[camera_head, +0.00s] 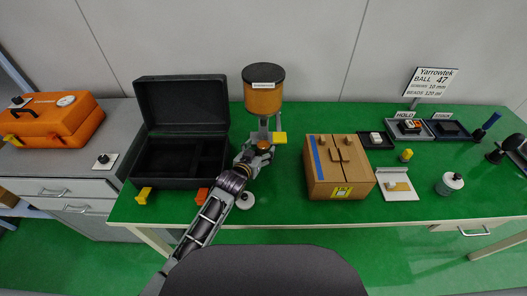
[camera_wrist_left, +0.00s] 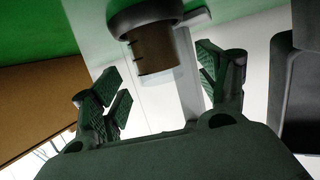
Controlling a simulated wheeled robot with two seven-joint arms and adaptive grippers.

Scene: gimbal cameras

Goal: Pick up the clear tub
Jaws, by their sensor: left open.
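What looks like the clear tub, a small see-through cup with brown contents (camera_wrist_left: 153,52), stands under the dispenser in the left wrist view. In the head view only a brown patch of it (camera_head: 263,145) shows, largely hidden by my gripper. My left gripper (camera_head: 257,157) reaches in below the hopper. In the left wrist view its fingers (camera_wrist_left: 160,88) are open, one on each side of the tub's line, with gaps to both. The tub lies ahead of the fingertips or just between them; I cannot tell how deep. My right gripper is out of view.
The dispenser's amber hopper (camera_head: 263,97) with a dark lid stands above the gripper. An open black case (camera_head: 180,155) is close on the left, a brown carton (camera_head: 338,172) close on the right. A white-lidded jar (camera_head: 450,184) and small trays stand farther right on the green bench.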

